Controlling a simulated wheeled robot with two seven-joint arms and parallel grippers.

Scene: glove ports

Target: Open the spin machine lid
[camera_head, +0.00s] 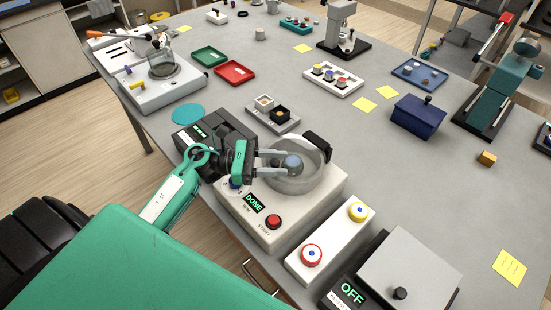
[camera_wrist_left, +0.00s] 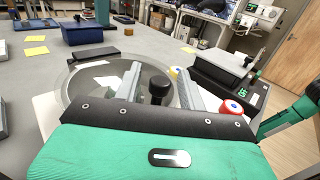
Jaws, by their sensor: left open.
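The spin machine (camera_head: 280,225) is a white box with a green "DONE" display and a red START button. Its clear round lid (camera_head: 312,178) lies over the bowl and looks closed, with a black block (camera_head: 317,147) at the far edge. My left gripper (camera_head: 286,162) is open over the near side of the lid. In the left wrist view, a black knob (camera_wrist_left: 155,88) on the lid (camera_wrist_left: 88,82) stands between the two open fingers (camera_wrist_left: 158,72), with gaps visible beside it. My right gripper is out of view.
A white panel (camera_head: 330,240) with yellow and red-ringed buttons stands right of the machine. Beyond it is a grey-lidded box (camera_head: 410,266) reading "OFF". A small grey tray (camera_head: 273,119) and a blue box (camera_head: 418,116) stand behind. The tabletop between them is clear.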

